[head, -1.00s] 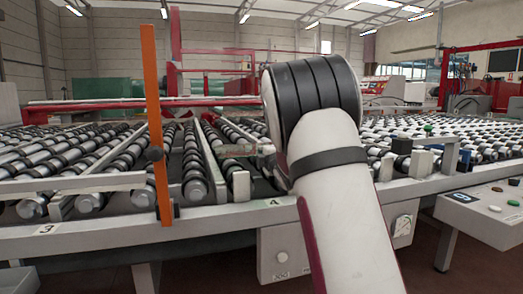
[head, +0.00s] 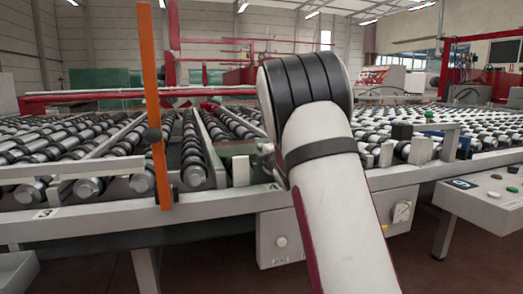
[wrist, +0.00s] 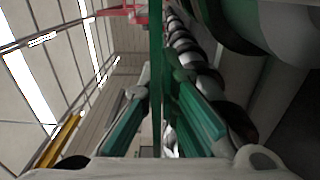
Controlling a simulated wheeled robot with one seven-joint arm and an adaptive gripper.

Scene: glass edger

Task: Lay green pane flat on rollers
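The green pane (wrist: 156,60) shows edge-on as a thin strip running up the middle of the wrist view. My gripper (wrist: 157,88) has one teal-padded finger on each side of it, with the tips closed in against the strip. In the head view a small green part of the pane (head: 236,149) shows left of my arm, over the rollers (head: 192,160). My arm hides the rest and most of the gripper. I cannot tell whether the pane touches the rollers.
An orange post (head: 153,100) stands at the front edge, left of my arm. A pale bar (head: 75,167) crosses the rollers at the left. Small blocks (head: 421,149) stand on the right side, and a button panel (head: 487,198) juts out at the far right.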

